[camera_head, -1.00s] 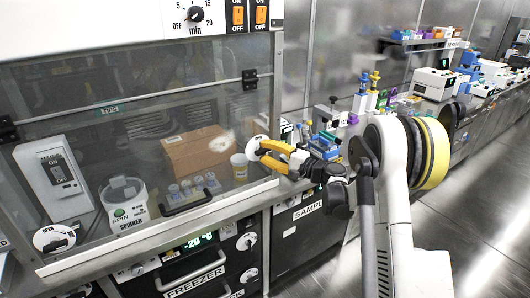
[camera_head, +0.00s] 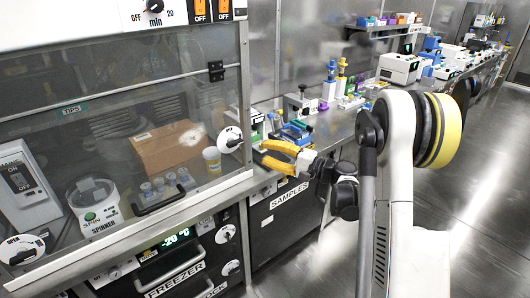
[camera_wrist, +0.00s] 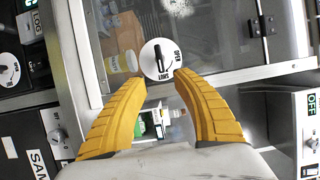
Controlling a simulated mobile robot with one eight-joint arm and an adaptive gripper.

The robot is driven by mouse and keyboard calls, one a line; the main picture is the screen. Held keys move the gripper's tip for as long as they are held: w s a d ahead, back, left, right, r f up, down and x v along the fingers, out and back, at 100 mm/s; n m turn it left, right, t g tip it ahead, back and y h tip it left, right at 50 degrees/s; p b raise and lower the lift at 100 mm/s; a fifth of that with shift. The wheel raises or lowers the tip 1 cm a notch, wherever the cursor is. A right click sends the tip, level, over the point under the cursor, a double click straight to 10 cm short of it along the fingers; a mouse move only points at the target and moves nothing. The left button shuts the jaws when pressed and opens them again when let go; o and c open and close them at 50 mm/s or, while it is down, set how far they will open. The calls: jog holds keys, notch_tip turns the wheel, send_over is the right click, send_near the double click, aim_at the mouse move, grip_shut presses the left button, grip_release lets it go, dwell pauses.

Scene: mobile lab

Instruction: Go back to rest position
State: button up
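My gripper (camera_head: 266,154) has two yellow fingers and is held out in front of the bench, right of the fume hood, in the head view. The fingers are apart with nothing between them. In the wrist view my gripper (camera_wrist: 161,79) also shows a clear gap between its fingertips. A round white dial with a black handle (camera_wrist: 160,60) appears just beyond the tips there. In the head view this dial (camera_head: 230,139) is on the hood's right post, left of the fingers and apart from them. My arm reaches in from the right, bent.
The glass-fronted hood (camera_head: 215,72) holds a cardboard box (camera_head: 165,150) and a spinner (camera_head: 95,205). Below are a freezer (camera_head: 170,265) and a samples cabinet (camera_head: 285,215). Coloured racks (camera_head: 295,132) stand on the bench behind my gripper. The floor (camera_head: 480,210) at right is clear.

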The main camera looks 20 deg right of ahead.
jog(key=s+a+r+n+g+h, duration=0.4)
jog(key=s+a+g, duration=0.1)
jog(key=s+a, duration=0.6)
jog(key=s+d+f+n+g+h, duration=0.1)
jog(key=s+n+h, duration=0.5)
jog(key=s, duration=1.6)
jog(key=shift+s+d+f+h, duration=0.15)
jog(key=shift+d+f+h, duration=0.5)
jog(key=shift+h, duration=0.25)
